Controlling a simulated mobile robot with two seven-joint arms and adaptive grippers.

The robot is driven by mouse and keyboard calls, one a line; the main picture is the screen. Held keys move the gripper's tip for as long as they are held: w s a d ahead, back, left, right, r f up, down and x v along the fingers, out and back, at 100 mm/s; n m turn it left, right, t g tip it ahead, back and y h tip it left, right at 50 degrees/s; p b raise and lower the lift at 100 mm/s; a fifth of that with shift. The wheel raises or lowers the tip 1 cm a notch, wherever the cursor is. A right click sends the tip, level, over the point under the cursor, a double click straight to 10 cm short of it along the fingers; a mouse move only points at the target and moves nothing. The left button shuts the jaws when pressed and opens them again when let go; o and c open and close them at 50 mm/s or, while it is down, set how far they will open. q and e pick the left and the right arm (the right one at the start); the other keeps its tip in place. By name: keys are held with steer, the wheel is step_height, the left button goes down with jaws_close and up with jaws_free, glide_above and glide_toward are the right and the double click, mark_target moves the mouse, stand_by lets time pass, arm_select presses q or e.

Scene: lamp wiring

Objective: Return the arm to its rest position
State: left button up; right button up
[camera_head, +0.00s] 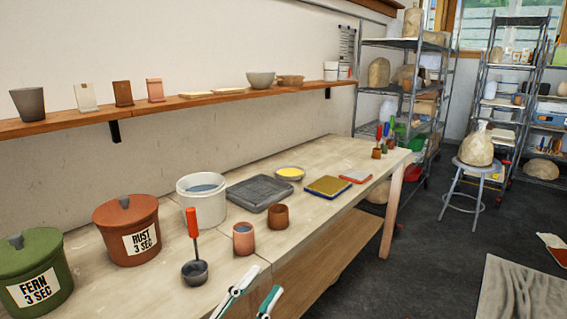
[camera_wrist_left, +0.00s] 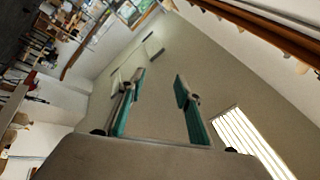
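My left gripper (camera_head: 257,291) shows at the bottom edge of the head view, in front of the workbench (camera_head: 335,210). Its white and teal fingers are apart, with nothing between them. In the left wrist view, the same gripper (camera_wrist_left: 160,88) is open and empty. That view is tilted and shows bare wall behind the fingers. The rest of the left arm is out of the head view. My right gripper shows in neither view.
Near the gripper are a red-handled ladle (camera_head: 195,270), a pinkish cup (camera_head: 243,238) and a brown cup (camera_head: 278,216). A white bucket (camera_head: 201,205), a rust bucket (camera_head: 128,228) and a fern bucket (camera_head: 35,265) stand left. A stool (camera_head: 473,185) stands right.

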arm_select(q)
steer(key=a+f+n+y, duration=0.5)
steer(key=f+n+y, duration=0.1)
steer(key=f, duration=0.6)
steer(key=s+a+f+n+g+y, duration=0.2)
steer(key=s+f, duration=0.3)
steer(key=f, duration=0.3)
steer(key=s+a+f+n+g+y, duration=0.1)
steer(key=s+a+f+n+g, duration=0.1)
steer(key=s+a+f, duration=0.3)
steer(key=s+a+f+n+g+y, duration=0.2)
steer(key=s+a+f+n+g, duration=0.1)
steer(key=f, duration=0.9)
steer(key=shift+s+a+f+n+y, duration=0.35)
steer(key=shift+s+n, duration=0.15)
steer(key=shift+s, duration=0.7)
